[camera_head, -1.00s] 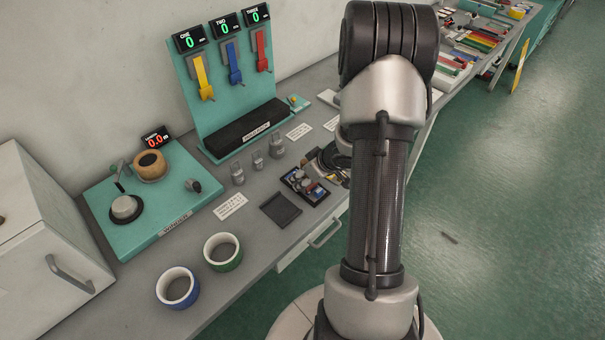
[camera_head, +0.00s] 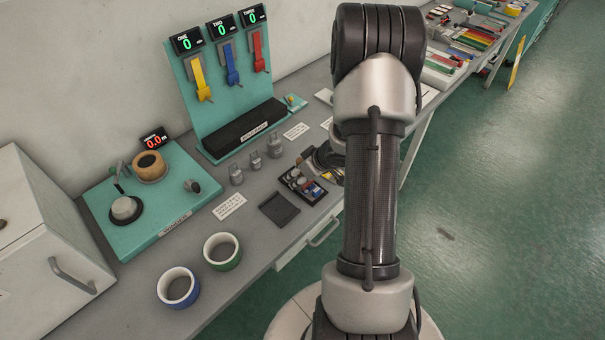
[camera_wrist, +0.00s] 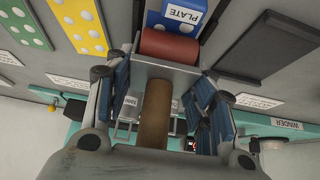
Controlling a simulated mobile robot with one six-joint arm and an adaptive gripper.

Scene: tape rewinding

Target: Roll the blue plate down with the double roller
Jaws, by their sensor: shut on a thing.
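In the wrist view my gripper (camera_wrist: 158,95) is shut on the brown handle of the double roller (camera_wrist: 168,45). Its red roller and grey bracket show beyond the fingers; a second roller cannot be made out. The blue plate (camera_wrist: 156,20), with a white label reading PLATE, lies just past the red roller at the top of the picture. The roller overlaps the plate's near end in the picture, and I cannot tell whether they touch.
A black pad (camera_wrist: 265,42) lies to the right.

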